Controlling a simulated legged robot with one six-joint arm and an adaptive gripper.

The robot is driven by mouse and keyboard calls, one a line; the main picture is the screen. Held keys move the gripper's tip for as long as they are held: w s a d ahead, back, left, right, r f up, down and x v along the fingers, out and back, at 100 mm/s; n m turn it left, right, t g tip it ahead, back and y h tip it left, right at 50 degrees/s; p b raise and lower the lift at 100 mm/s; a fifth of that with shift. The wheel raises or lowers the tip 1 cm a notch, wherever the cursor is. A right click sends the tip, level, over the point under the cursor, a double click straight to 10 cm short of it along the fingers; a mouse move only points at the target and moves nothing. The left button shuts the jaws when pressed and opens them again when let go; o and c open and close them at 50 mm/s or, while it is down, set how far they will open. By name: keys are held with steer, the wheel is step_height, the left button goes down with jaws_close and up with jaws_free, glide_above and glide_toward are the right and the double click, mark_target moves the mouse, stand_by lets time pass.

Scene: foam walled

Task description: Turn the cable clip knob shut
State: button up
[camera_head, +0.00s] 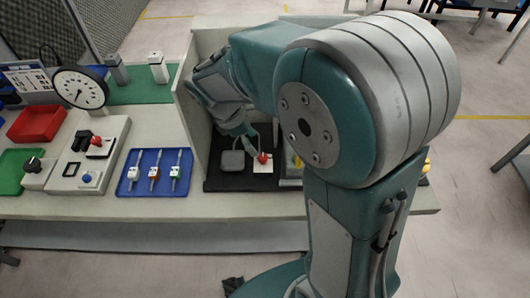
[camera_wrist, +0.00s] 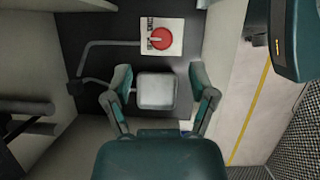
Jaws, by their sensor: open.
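A red round knob (camera_head: 263,158) sits on a small white plate (camera_head: 262,168) on a dark mat inside a walled booth. In the wrist view the knob (camera_wrist: 162,39) shows near the top with a pale pointer bar. Dark markings show at the left of its white plate (camera_wrist: 177,25). A grey cable-like line (camera_wrist: 100,45) runs to the plate from the left. My gripper (camera_wrist: 160,78) is open, with nothing held, and its fingers appear either side of a grey block (camera_wrist: 157,92). I cannot tell its height above the block. The knob appears beyond the fingertips.
The booth's pale walls (camera_head: 193,125) stand close around my arm. The grey block also shows left of the knob in the head view (camera_head: 231,160). To the left are a blue tray (camera_head: 142,187) with several small tools, a control box, a dial gauge (camera_head: 80,88) and a red bin (camera_head: 36,123).

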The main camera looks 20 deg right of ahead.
mark_target(262, 157)
steer(key=x, duration=0.7)
steer(key=shift+s+d+f, duration=0.1)
steer(key=shift+d+f, duration=0.05)
steer(key=shift+d, duration=0.1)
steer(key=shift+a, duration=0.4)
steer(key=c, duration=0.9)
jaws_close()
